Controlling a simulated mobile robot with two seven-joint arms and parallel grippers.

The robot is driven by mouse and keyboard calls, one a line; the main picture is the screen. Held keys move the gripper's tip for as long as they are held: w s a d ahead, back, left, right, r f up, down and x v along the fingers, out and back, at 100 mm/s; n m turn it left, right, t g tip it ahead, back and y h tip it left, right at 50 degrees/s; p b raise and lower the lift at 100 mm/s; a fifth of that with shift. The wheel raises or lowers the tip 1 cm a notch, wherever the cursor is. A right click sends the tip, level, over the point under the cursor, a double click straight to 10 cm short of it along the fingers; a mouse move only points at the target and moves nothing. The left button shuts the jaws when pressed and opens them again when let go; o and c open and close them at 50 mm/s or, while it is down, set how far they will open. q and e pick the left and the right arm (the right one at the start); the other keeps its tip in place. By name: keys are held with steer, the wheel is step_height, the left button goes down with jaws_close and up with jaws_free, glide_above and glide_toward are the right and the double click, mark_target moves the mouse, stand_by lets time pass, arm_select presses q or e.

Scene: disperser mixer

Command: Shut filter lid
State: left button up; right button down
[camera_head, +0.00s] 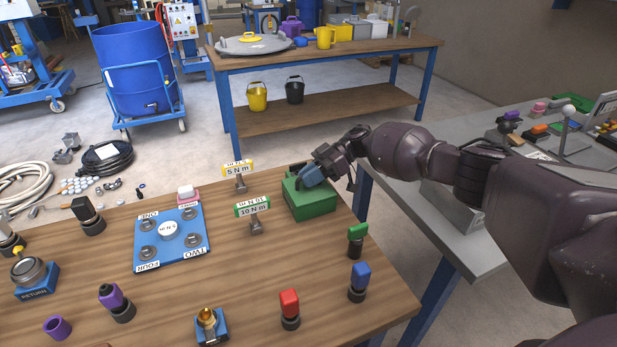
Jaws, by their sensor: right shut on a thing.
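My right gripper (319,164) reaches in from the right and is shut on a small blue piece (311,175) at the top of a green box (312,203). The box stands near the far right edge of the wooden table. The gripper hides part of the box top, so I cannot tell whether the blue piece rests on it or is held just above. I cannot make out a part that is clearly the filter lid. My left gripper is not in view.
On the wooden table (278,278), two torque signs (252,210) and a blue numbered plate (169,238) stand left of the box. Green (357,236), blue (360,280) and red (290,306) handled pieces stand in front. A grey table (440,165) adjoins at right.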

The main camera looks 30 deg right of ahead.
steer(key=shift+s+f, duration=0.1)
steer(key=shift+f, duration=0.15)
steer(key=c, duration=1.4)
jaws_free()
steer(key=shift+c, duration=0.2)
steer(key=shift+r, duration=0.1)
steer(key=shift+d, duration=0.25)
steer(key=b+v, duration=0.1)
steer(key=v, duration=0.9)
steer(key=shift+b, duration=0.3)
steer(key=shift+d+r, duration=0.1)
steer(key=shift+r, duration=0.1)
